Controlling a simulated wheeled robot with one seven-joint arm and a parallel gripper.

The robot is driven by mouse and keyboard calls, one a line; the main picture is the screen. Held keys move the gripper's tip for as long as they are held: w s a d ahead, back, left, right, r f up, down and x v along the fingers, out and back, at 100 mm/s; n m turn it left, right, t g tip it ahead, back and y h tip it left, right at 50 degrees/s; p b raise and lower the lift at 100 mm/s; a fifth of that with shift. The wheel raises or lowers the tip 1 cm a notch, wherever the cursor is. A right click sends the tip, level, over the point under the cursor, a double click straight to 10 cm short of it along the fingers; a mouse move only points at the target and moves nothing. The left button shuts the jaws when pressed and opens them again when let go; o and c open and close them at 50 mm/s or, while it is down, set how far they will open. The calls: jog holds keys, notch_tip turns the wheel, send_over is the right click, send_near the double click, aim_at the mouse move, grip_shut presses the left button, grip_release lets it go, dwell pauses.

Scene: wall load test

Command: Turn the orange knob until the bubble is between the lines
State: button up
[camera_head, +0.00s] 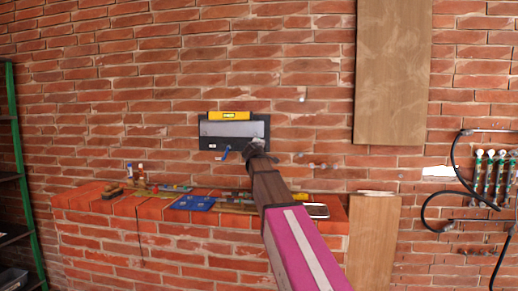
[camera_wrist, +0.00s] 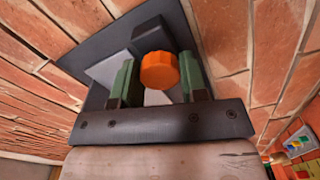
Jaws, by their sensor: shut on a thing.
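The orange knob (camera_wrist: 160,71) shows in the wrist view between the two green fingers of my gripper (camera_wrist: 158,66), which is shut on it. In the head view my gripper (camera_head: 255,149) is at the lower right of the dark wall plate (camera_head: 262,128), and it hides the knob there. A yellow spirit level (camera_head: 216,116) sits along the plate's top edge and looks roughly horizontal. Its vial shows as a small patch near its middle. The bubble and the lines are too small to make out.
A brick ledge (camera_head: 92,222) below the plate carries tools, a blue item (camera_head: 193,203) and small bottles. A wooden board (camera_head: 392,70) is on the wall to the right. Black hoses and valves (camera_head: 490,178) are at far right, and a green rack (camera_head: 17,130) at far left.

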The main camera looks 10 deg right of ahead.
jog(key=o, duration=0.9)
jog(key=v, duration=1)
jog(key=shift+s+a, duration=0.15)
jog(key=shift+s, duration=0.25)
